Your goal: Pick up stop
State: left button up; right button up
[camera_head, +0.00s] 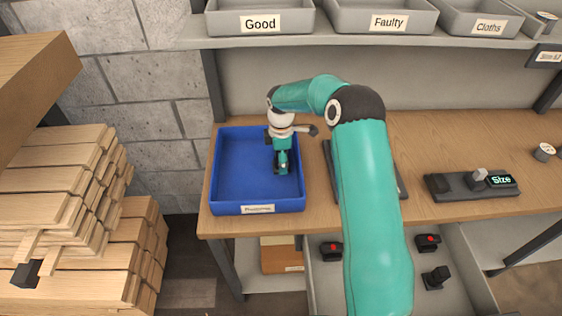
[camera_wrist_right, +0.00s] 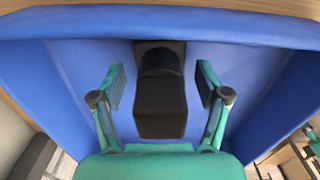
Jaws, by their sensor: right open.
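A black block-shaped part, which looks like the stop (camera_wrist_right: 160,100), lies in the blue tray (camera_head: 228,195) at the left end of the bench. In the right wrist view it sits between the two fingers of my right gripper (camera_wrist_right: 160,88), with a gap on each side. My right gripper also shows in the head view (camera_head: 282,165), pointing down inside the blue tray. It is open and hides the part there. My left gripper is out of view.
A dark board (camera_head: 400,180) lies partly behind my right arm. A gauge with a "Size" display (camera_head: 473,184) stands farther right. Labelled trays (camera_head: 262,25) line the shelf above. Below, a drawer holds two red-topped parts (camera_head: 330,250) and a black part (camera_head: 436,277). Stacked wood (camera_head: 70,190) stands left.

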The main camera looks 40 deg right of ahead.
jog(key=shift+r, duration=0.1)
jog(key=c, duration=1.4)
